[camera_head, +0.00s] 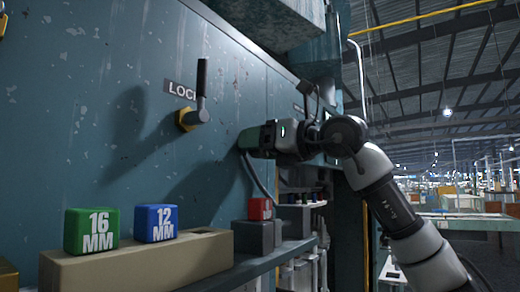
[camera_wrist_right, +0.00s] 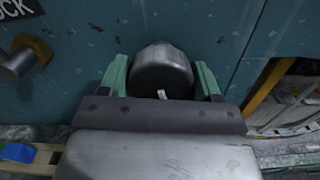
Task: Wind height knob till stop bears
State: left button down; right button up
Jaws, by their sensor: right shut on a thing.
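The height knob (camera_wrist_right: 162,72) is a round, dark grey metal knob on the teal machine panel, seen in the right wrist view. My right gripper (camera_wrist_right: 161,80) has its green fingers on either side of the knob and is shut on it. In the head view, my right gripper (camera_head: 245,141) reaches the panel from the right, and the knob is hidden there by the fingers. The stop cannot be made out. My left gripper is not in view.
A black lock lever (camera_head: 202,90) on a yellow hex base projects from the panel left of my gripper. Below, a green 16 MM block (camera_head: 91,231) and a blue 12 MM block (camera_head: 155,223) sit on a beige holder (camera_head: 140,268). A red block (camera_head: 260,209) stands farther along the shelf.

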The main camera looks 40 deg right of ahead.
jog(key=shift+f+m+b, duration=0.1)
jog(key=shift+m+b, duration=0.4)
jog(key=shift+m, duration=0.7)
jog(key=shift+m+b, duration=0.45)
jog(key=shift+m, duration=1.25)
jog(key=o, duration=0.9)
jog(key=b+v, duration=0.3)
jog(key=v, duration=0.8)
jog(key=shift+a, duration=0.1)
jog(key=shift+w, duration=0.1)
